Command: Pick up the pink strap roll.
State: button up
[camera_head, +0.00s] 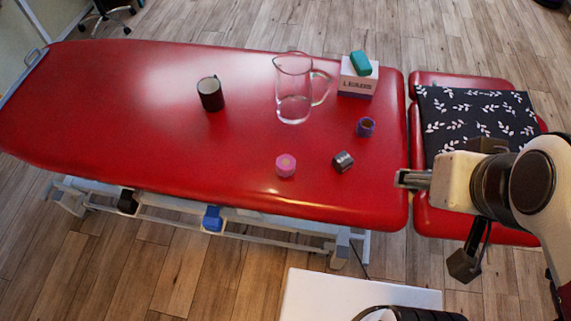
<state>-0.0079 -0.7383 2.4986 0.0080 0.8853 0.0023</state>
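The pink strap roll (286,165) stands on the red treatment table (130,110), near its front edge and right of the middle. Its top face shows a paler centre. My gripper (402,179) is at the right end of the table, to the right of the pink roll and well apart from it. It is small and partly merges with the wrist in this view. Whether its fingers are open or shut does not show.
A grey roll (343,161) and a purple roll (366,126) lie right of the pink one. Behind are a clear glass pitcher (294,95), a black mug (210,94) and a box (357,80) bearing a teal item (361,63). A patterned dark cushion (470,115) lies right. The table's left is clear.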

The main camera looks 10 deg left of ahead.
jog(key=w+a+f+t+y, duration=0.1)
jog(key=w+a+f+y, duration=0.2)
jog(key=w+a, duration=0.95)
jog(key=m+t, duration=0.2)
send_over(282, 164)
jog(key=w+d, duration=0.1)
jog(key=d, duration=0.1)
notch_tip(282, 164, down, 11)
jog(key=s+a+f+t+h, duration=0.1)
jog(key=f, duration=0.4)
jog(key=a+f+t+h, duration=0.1)
jog(key=f, duration=0.5)
jog(key=s+a+f+m+t+h, duration=0.1)
jog(key=f, duration=0.4)
jog(key=shift+s+a+f+t, duration=0.3)
jog(key=shift+s+f, duration=0.05)
jog(key=shift+s+d+f+n+t+h, duration=0.25)
jog(key=shift+s+f+n+t, duration=0.1)
jog(key=shift+s+f+t, duration=0.35)
jog(key=shift+s+d+f+n+t+h, duration=0.15)
jog(key=shift+s+d+f+n+t, duration=0.15)
jog(key=shift+s+f+t, duration=0.3)
jog(key=shift+s+d+f+n+t+y, duration=0.25)
jog(key=shift+s+n+t, duration=0.2)
jog(key=shift+s, duration=0.25)
jog(key=shift+s+f+n+t+y, duration=0.15)
jog(key=shift+s+f+n+t, duration=0.2)
jog(key=shift+s, duration=0.3)
jog(key=shift+w, duration=0.1)
